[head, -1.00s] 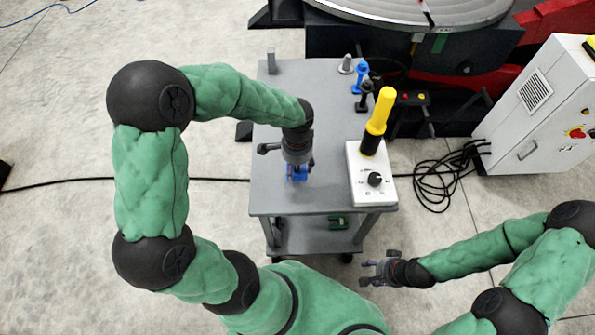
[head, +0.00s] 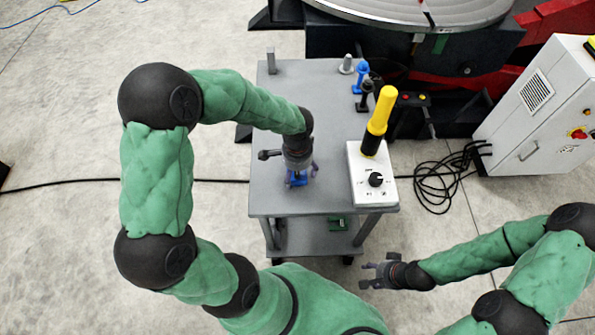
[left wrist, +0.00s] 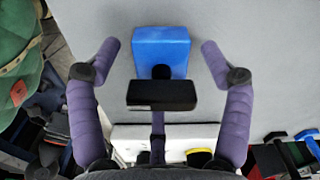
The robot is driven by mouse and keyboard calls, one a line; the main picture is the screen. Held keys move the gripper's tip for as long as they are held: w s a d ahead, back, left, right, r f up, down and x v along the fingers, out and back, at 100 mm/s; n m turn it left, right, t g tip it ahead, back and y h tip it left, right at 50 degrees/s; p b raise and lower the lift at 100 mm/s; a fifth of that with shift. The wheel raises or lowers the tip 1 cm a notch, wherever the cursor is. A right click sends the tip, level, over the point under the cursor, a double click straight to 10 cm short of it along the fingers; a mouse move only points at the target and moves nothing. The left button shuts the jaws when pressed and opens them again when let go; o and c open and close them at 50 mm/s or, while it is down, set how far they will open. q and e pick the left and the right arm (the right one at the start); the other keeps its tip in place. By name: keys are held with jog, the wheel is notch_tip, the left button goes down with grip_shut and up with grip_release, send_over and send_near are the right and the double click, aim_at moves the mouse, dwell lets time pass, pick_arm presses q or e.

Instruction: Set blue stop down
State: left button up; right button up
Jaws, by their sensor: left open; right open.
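The blue stop (head: 298,180) rests on the grey cart top, seen under my left gripper in the head view. In the left wrist view the blue stop (left wrist: 161,50) shows a blue block with a black part in front of it, between the fingers. My left gripper (head: 299,174) is open around it; in the left wrist view its purple fingers (left wrist: 161,55) stand apart on both sides, with gaps to the block. My right gripper (head: 368,276) is open and empty, in front of the cart at the lower right.
A white control box with a knob (head: 372,180) and a yellow-black handle (head: 379,120) stand at right. Another blue clamp (head: 360,78) and a black one (head: 366,95) stand at the back right, near the positioner table (head: 400,12).

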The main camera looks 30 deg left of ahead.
pick_arm(q)
jog(key=shift+r, duration=0.1)
jog(key=shift+r, duration=0.3)
notch_tip(320, 180, up, 10)
jog(key=p, duration=0.3)
jog(key=shift+r, duration=0.75)
